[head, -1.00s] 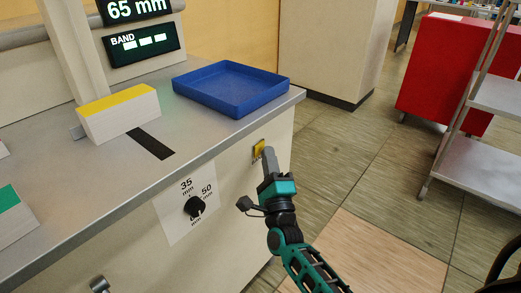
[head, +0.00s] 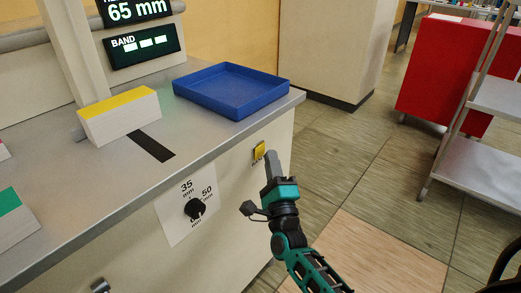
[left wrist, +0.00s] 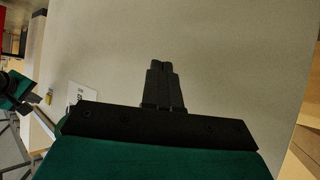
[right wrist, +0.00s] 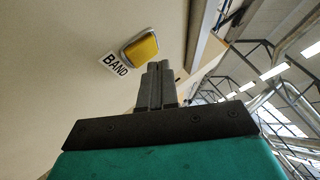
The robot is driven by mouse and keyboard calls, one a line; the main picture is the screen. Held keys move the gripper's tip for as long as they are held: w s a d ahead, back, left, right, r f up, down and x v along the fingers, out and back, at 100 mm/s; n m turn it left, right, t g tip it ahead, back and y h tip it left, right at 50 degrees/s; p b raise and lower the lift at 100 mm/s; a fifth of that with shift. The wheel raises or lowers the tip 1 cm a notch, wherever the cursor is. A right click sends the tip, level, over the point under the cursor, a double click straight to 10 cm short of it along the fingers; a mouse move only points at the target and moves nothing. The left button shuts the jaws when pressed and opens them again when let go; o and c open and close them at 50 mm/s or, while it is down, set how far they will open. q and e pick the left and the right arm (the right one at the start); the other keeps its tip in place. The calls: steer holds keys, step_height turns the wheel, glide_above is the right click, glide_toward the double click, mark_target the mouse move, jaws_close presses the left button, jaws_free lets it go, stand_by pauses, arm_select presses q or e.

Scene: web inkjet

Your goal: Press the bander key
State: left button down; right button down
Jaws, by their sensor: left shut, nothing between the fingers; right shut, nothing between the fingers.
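The bander key is a yellow square button (head: 259,150) on the front panel, near the right corner below the counter edge. In the right wrist view the yellow key (right wrist: 141,50) sits beside a label reading BAND (right wrist: 115,64). My right gripper (head: 270,155) is shut and empty, its tips just right of the key in the head view. In the right wrist view the shut fingertips (right wrist: 158,66) are close to the key, with a small gap seeming to lie between. My left gripper (left wrist: 161,66) is shut and empty, facing the plain pale panel; it is out of the head view.
A black dial (head: 195,207) on a white plate is left of the key. A blue tray (head: 232,88) and a yellow-topped block (head: 119,113) stand on the counter. A metal shelf rack (head: 480,170) stands at the right.

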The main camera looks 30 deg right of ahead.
steer(key=shift+s+d, duration=0.1)
steer(key=shift+s, duration=0.05)
